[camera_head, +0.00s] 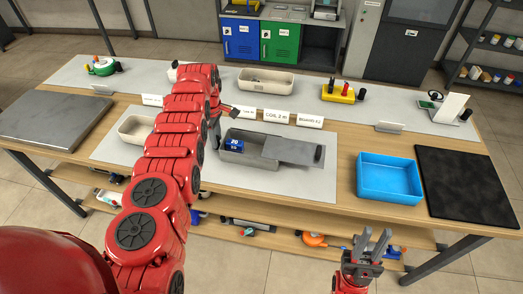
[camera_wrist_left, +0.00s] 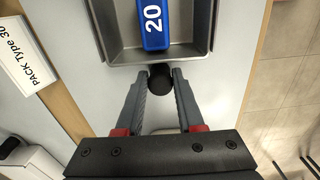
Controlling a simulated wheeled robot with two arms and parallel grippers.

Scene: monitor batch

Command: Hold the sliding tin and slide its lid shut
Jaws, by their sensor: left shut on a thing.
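The grey sliding tin (camera_head: 248,161) lies on the grey mat in the middle of the table. Its flat grey lid (camera_head: 293,150) is slid out to the right, with a dark knob (camera_head: 319,153) at its right end. The left part of the tin is open and shows a blue block (camera_head: 234,145) marked 20, also in the left wrist view (camera_wrist_left: 153,22). My left gripper (camera_wrist_left: 160,76) is shut on a black knob at the near end of the tin (camera_wrist_left: 187,58). My right gripper (camera_head: 370,246) is open and empty, in front of the table's front edge.
A blue tray (camera_head: 390,193) and a black mat (camera_head: 464,186) lie to the right of the tin. White label cards (camera_head: 277,116) stand behind it. A beige bin (camera_head: 266,91) is farther back, another (camera_head: 134,137) to the left. Clear mat lies in front of the tin.

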